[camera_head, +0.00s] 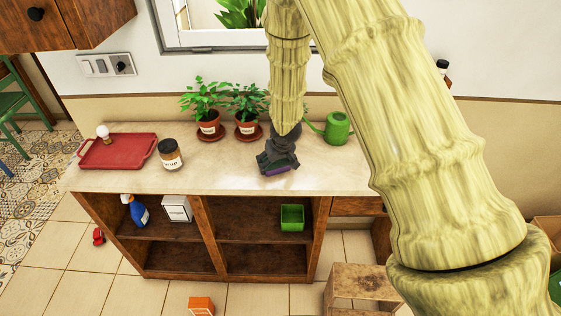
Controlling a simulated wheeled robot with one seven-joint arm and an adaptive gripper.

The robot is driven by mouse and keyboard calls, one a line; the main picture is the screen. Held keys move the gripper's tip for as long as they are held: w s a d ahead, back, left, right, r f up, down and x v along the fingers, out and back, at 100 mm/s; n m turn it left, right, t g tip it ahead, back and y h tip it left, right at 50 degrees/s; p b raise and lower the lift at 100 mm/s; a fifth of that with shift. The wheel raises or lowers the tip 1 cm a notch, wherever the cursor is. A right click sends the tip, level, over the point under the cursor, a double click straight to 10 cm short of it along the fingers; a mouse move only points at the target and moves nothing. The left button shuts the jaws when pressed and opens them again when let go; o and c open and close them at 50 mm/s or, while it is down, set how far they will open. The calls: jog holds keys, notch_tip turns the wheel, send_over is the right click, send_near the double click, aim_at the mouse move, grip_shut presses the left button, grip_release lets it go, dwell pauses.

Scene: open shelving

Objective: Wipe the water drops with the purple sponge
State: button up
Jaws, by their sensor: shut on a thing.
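The purple sponge (279,170) is under my gripper (277,166) in the head view, low over the pale countertop (225,178) near its front edge. Only a thin purple strip of the sponge shows below the dark jaws. My gripper is shut on the sponge and points down. I cannot tell whether the sponge touches the counter. No water drops can be made out on the counter at this size, and my arm and gripper hide part of the surface.
Two potted plants (208,122) (246,123) and a green watering can (335,128) stand behind my gripper. Open shelves below hold a spray bottle (136,210), a white box (177,208) and a green container (292,217).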

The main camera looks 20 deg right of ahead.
jog(key=shift+w+a+r, duration=0.1)
jog(key=shift+w+a, duration=0.15)
jog(key=shift+a, duration=0.5)
jog(key=shift+w+a, duration=0.25)
jog(key=shift+a, duration=0.5)
notch_tip(320, 180, up, 4)
jog(key=p, duration=0.3)
jog(key=shift+d+r, duration=0.1)
jog(key=shift+r, duration=0.05)
notch_tip(320, 180, up, 2)
jog(key=shift+w+p, duration=0.1)
jog(key=shift+p, duration=0.7)
jog(key=shift+r+p, duration=0.6)
jog(key=shift+r, duration=0.2)
